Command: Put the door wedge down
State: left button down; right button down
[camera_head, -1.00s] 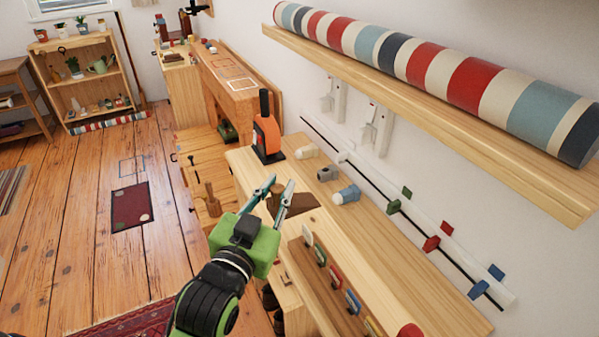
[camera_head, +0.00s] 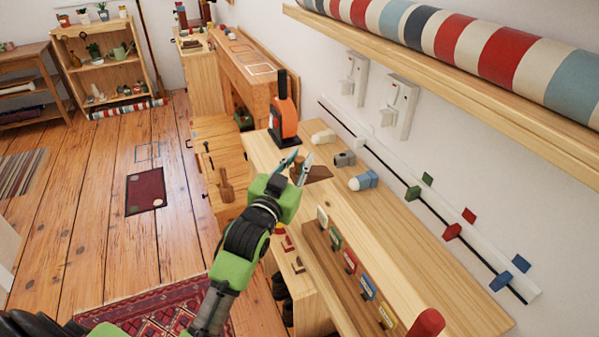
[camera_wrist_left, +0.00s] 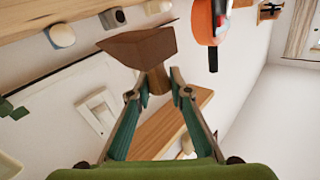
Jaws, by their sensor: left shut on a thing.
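The door wedge is a brown wooden block (camera_wrist_left: 140,48) with a short round knob, seen large in the left wrist view. My left gripper (camera_wrist_left: 160,90) is shut on the knob, with the wedge body beyond the fingertips. In the head view my left gripper (camera_head: 298,168) shows over the far part of the wooden bench top (camera_head: 420,255), with the wedge (camera_head: 319,173) partly behind its fingers. I cannot tell whether the wedge touches the bench top. My right gripper is not in view.
An orange and black tool (camera_head: 284,112) stands beyond the wedge. A white piece (camera_head: 323,137), a grey piece (camera_head: 344,158) and a blue-and-white piece (camera_head: 363,181) lie to its right. A rack with coloured tags (camera_head: 350,262) lines the near side. The bench's right part is clear.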

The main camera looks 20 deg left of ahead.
aim_at(295, 179)
pick_arm(q)
jog(key=shift+w+a+f, duration=0.1)
jog(key=shift+w+f, duration=0.15)
jog(key=shift+f, duration=1.6)
jog(key=shift+f, duration=0.1)
jog(key=c, duration=2.2)
grip_release()
jog(key=shift+f, duration=0.1)
jog(key=o, duration=0.4)
jog(key=shift+c, duration=0.2)
